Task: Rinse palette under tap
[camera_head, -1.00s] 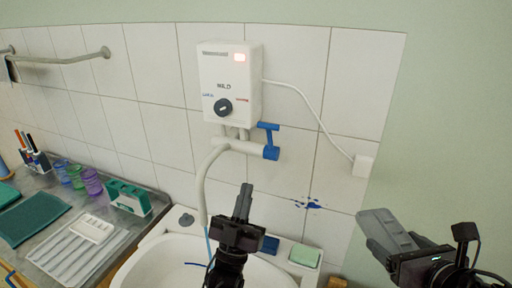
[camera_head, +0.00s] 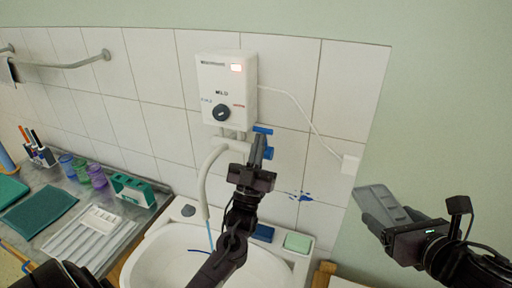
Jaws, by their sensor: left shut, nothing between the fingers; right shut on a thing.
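The water heater (camera_head: 227,82) hangs on the tiled wall, with a white curved spout (camera_head: 205,180) below it. A thin blue stream (camera_head: 209,236) runs from the spout into the white sink (camera_head: 165,262). The blue tap handle (camera_head: 263,130) is partly hidden behind my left gripper (camera_head: 260,146), which is shut and empty, with its fingertips at the handle. I cannot tell whether they touch. My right gripper (camera_head: 381,226) is shut on the grey palette (camera_head: 373,196) and holds it tilted in the air to the right of the sink.
A blue sponge (camera_head: 262,233) and a green soap bar (camera_head: 298,242) lie on the sink's back right rim. On the left counter are a white tray (camera_head: 92,238), a green-and-white box (camera_head: 133,189), several coloured cups (camera_head: 80,170) and a pen holder (camera_head: 40,155).

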